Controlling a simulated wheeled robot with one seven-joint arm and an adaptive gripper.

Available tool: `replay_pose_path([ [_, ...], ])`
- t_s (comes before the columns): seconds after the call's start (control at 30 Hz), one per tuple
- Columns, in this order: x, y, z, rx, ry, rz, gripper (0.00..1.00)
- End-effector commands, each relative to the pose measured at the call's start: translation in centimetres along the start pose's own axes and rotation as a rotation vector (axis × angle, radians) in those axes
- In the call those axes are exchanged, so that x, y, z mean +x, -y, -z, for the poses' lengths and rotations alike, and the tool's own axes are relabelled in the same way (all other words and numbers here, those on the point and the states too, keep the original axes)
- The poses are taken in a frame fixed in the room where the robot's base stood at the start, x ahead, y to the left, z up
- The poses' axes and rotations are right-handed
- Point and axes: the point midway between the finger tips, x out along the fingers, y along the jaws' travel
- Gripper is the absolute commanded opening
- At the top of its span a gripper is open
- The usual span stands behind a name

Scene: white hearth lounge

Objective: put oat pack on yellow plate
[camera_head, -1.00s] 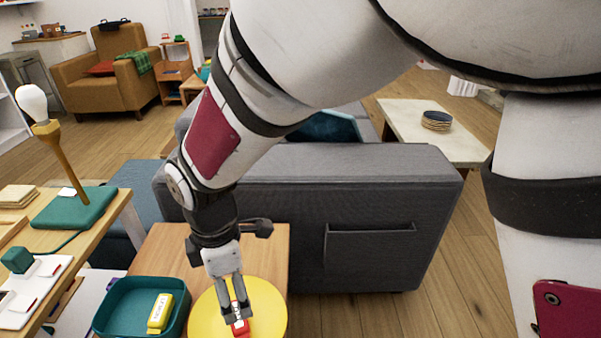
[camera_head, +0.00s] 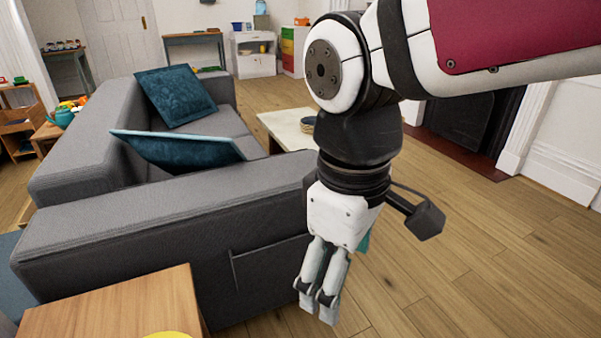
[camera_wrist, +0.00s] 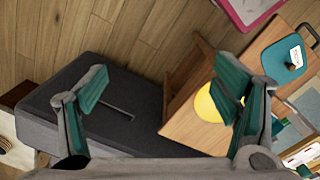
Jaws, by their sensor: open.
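My gripper (camera_head: 318,298) is open and empty, hanging over the floor beside the grey sofa. The wrist view shows its fingers spread wide (camera_wrist: 165,92), with nothing between them. The yellow plate (camera_wrist: 205,103) lies on a wooden side table (camera_wrist: 187,125); a finger hides part of it. In the head view only the edge of the plate (camera_head: 168,335) shows at the bottom. I cannot make out the oat pack; no pack shows on the visible part of the plate. A small light-coloured item (camera_wrist: 296,56) is in the teal tray (camera_wrist: 270,62).
The grey sofa (camera_head: 150,255) stands between the side table and the room behind, with teal cushions (camera_head: 175,95) on it. A pale low table (camera_head: 285,128) is behind my arm. Wooden floor (camera_head: 450,270) is clear on the right.

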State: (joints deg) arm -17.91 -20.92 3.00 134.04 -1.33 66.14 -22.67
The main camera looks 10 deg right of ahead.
Motion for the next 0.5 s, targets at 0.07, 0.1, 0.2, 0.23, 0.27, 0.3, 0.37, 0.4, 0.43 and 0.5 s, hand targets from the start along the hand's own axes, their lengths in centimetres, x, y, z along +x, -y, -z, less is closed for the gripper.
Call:
replay_pose_path([
  [0.07,-0.4,-0.2,-3.8,0.182,-0.009,0.002,0.82],
  [0.1,-0.5,-0.1,-5.5,0.27,-0.01,0.006,0.82],
  [0.2,-0.3,0.6,-9.0,0.467,-0.012,0.015,0.82],
  [0.23,-0.2,0.9,-9.9,0.519,-0.012,0.018,0.82],
  [0.27,-0.1,1.1,-10.7,0.565,-0.014,0.02,0.82],
  [0.3,0.0,1.5,-11.6,0.62,-0.013,0.025,0.82],
  [0.37,0.2,2.0,-12.6,0.686,-0.015,0.029,0.82],
  [0.4,0.4,2.2,-13.1,0.72,-0.014,0.032,0.82],
  [0.43,0.4,2.4,-13.3,0.739,-0.015,0.034,0.82],
  [0.5,0.6,2.6,-13.7,0.768,-0.014,0.036,0.82],
])
